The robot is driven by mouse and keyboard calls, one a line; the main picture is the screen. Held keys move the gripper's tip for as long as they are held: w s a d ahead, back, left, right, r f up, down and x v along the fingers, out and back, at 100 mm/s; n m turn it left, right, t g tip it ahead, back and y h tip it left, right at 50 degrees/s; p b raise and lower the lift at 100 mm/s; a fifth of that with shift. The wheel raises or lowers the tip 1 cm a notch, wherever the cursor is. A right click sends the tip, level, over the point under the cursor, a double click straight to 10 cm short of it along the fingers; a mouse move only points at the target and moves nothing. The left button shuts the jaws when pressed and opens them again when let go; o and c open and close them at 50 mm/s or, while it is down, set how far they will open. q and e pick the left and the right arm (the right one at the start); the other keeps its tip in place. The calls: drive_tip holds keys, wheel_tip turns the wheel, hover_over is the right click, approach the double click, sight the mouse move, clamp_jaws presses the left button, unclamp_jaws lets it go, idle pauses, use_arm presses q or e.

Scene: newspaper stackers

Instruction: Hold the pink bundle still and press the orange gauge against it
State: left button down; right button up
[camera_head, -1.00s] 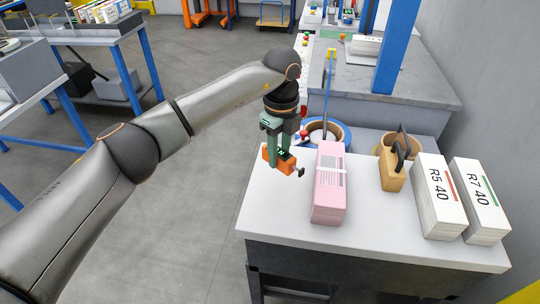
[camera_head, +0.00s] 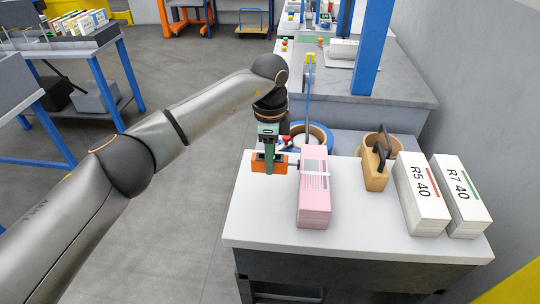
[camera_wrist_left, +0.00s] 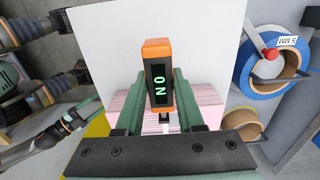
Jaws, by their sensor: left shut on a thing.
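The pink bundle (camera_head: 314,195) lies on the white table, a pale strap round it. My left gripper (camera_head: 269,165) is shut on the orange gauge (camera_head: 280,161), left of the bundle's far part. The gauge's tip points right and meets or nearly meets the bundle's left side; contact is unclear. In the left wrist view the gauge (camera_wrist_left: 157,50) shows lit green characters between the fingers (camera_wrist_left: 157,100). The pink bundle (camera_wrist_left: 207,117) lies beyond them, partly hidden. My right gripper is outside the head view; green arm parts, probably its fingers (camera_wrist_left: 80,122), show at the wrist view's left.
A wooden block with a dark handle (camera_head: 375,172) stands right of the bundle, then white stacks marked R5 40 (camera_head: 421,195) and R7 40 (camera_head: 461,195). A blue tape roll (camera_head: 320,136) lies behind the bundle. The white table's (camera_head: 262,215) near left part is clear.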

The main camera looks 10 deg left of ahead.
use_arm(q)
drive_tip(key=shift+f, duration=3.15)
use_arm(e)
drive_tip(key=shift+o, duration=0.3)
